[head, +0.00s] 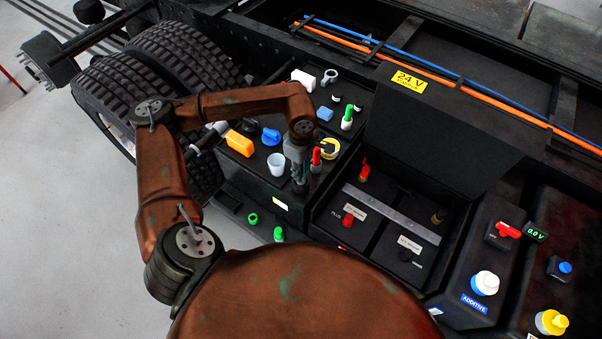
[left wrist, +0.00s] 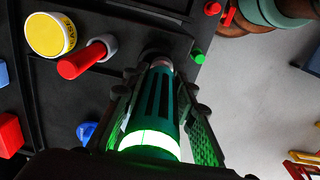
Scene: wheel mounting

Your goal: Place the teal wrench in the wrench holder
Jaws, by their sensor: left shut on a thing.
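My left gripper (left wrist: 160,105) is shut around a teal tool with dark slots and a bright green glowing ring, which I take as the teal wrench (left wrist: 152,120). In the left wrist view its far tip is over the edge of a black surface, by a dark round spot; I cannot tell whether it touches. In the head view the gripper (head: 297,178) points down over the black tray, between a white cup and a red handle; the wrench is hard to make out there. I cannot tell which fitting is the wrench holder. My right gripper is not in view.
A red handle (left wrist: 80,62) in a grey ring and a yellow grease tin (left wrist: 51,34) stand close by. The white cup (head: 278,164), orange bottle (head: 240,143) and blue item (head: 271,136) crowd the tray's left. A battery box (head: 375,215) lies right; tyres (head: 165,75) stand left.

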